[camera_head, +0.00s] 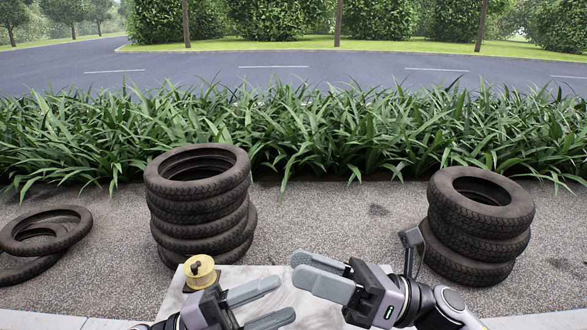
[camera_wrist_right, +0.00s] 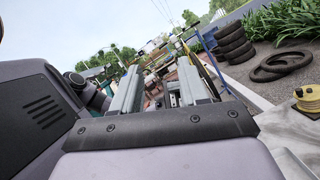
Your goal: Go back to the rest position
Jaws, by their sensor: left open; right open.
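My left gripper (camera_head: 285,299) is open and empty at the bottom middle of the head view, over a pale grey, smooth surface. My right gripper (camera_head: 297,267) is open just above it in the picture and points left. Its two grey fingers also show in the right wrist view (camera_wrist_right: 159,68), apart and with nothing held between them. In the head view the two grippers are close together, but a gap shows between them.
A yellow round part with a dark knob (camera_head: 200,271) sits at the pale surface's (camera_head: 237,272) left edge, close to my left arm. Stacks of tyres stand left (camera_head: 202,205) and right (camera_head: 478,225). Loose tyres (camera_head: 45,232) lie far left. Plants (camera_head: 300,135) line the road.

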